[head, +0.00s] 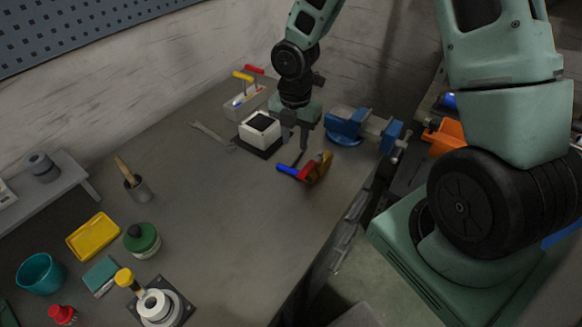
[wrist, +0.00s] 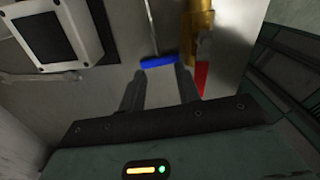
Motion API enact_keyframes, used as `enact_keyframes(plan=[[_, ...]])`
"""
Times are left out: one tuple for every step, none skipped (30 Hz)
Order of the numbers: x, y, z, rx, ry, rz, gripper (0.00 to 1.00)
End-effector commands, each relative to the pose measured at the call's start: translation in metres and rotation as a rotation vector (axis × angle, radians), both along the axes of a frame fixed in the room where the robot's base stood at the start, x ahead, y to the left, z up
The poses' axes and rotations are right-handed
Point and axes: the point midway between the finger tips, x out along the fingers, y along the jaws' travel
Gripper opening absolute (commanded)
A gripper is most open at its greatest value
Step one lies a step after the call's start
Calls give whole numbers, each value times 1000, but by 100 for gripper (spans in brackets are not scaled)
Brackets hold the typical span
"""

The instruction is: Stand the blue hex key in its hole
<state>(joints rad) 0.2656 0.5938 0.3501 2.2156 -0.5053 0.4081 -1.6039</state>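The blue hex key has a blue bar handle (head: 287,170) and a thin metal shaft. It lies on the workbench beside a brass valve. The wrist view shows its handle (wrist: 158,60) crosswise just beyond my fingertips, with the shaft running away from me. My gripper (head: 295,148) is open above the bench, pointing down; its fingers (wrist: 160,75) are apart with nothing between them. A pale holder (head: 246,104) stands behind, with a red-handled key (head: 254,69) and a yellow-handled key (head: 243,76) upright in it. Its free hole is too small to make out.
The brass valve (head: 324,164) with a red lever (wrist: 201,78) lies close to the blue handle. A white box with a black top (head: 261,124) stands left of my gripper, a blue vise (head: 345,127) right. The bench front of the key is clear.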

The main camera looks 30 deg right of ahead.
Motion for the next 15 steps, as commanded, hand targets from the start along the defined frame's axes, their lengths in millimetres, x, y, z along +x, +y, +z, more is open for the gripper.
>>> enact_keyframes(plan=[[-1,1,-10,0,4,1,33],[-1,1,-14,0,4,1,33],[0,1,-19,1,3,1,33],[0,1,-22,0,2,1,33],[0,0,-25,-1,1,1,33],[0,0,-27,0,0,1,33],[0,1,-29,0,0,1,33],[0,0,-30,0,0,0,33],[0,0,-32,0,0,0,33],[1,0,-34,-1,1,-1,33],[1,0,-36,-1,1,-1,33],[2,0,-41,0,1,-1,33],[3,0,-45,1,3,0,33],[4,-1,-49,-1,3,-1,33],[5,-1,-54,0,4,-1,33]])
